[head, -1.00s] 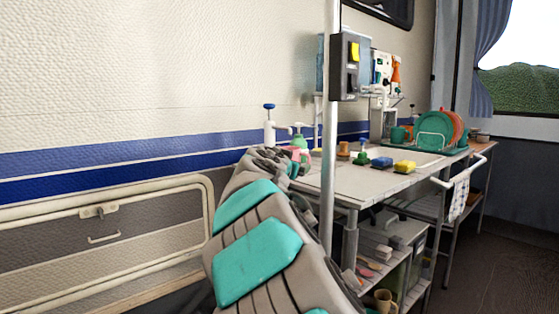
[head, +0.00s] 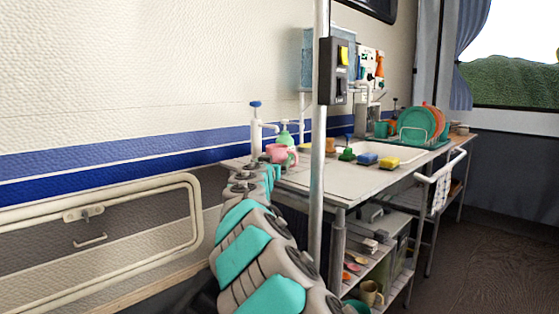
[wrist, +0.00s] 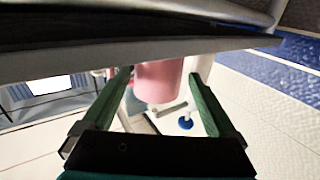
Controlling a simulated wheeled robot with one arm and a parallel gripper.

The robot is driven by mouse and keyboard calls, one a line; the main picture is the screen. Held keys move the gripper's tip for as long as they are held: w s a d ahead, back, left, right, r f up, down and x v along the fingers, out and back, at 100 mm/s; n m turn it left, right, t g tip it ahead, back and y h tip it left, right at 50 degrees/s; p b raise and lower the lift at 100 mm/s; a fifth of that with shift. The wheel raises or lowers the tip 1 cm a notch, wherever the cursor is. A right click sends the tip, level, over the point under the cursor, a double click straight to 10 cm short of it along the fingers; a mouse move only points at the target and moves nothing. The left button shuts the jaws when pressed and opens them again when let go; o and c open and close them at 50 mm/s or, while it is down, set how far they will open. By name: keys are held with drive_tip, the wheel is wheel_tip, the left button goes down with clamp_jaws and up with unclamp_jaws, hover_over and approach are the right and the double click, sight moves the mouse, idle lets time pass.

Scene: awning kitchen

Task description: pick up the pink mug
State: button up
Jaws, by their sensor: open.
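The pink mug (head: 279,154) stands near the far left corner of the counter, in front of a green bottle. In the wrist view the pink mug (wrist: 158,82) shows in the middle, at the edge of the pale counter surface that crosses the top of the picture. My gripper (wrist: 162,75) is open, its two green fingers pointing at the mug, one to each side of it. Gaps show between the mug and both fingers. I cannot tell how deep the mug sits between the fingertips. In the head view my arm reaches to the counter corner and the fingers cannot be made out.
A green bottle (head: 285,133) and a white pump tap with a blue top (head: 257,128) stand close behind the mug. A metal pole (head: 318,170) rises right of my arm. Sponges (head: 367,159) and a dish rack (head: 415,142) lie farther right on the counter (head: 325,184).

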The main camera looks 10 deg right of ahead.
sight(275, 159)
drive_tip(key=x, duration=0.1)
drive_tip(key=p+x, duration=0.1)
drive_tip(key=shift+w+d+r, duration=0.2)
drive_tip(key=shift+w+r, duration=0.1)
drive_tip(key=shift+p+x, duration=0.4)
drive_tip(key=shift+x, duration=0.45)
drive_tip(key=shift+f, duration=0.1)
drive_tip(key=shift+c, duration=0.2)
drive_tip(key=c, duration=1.1)
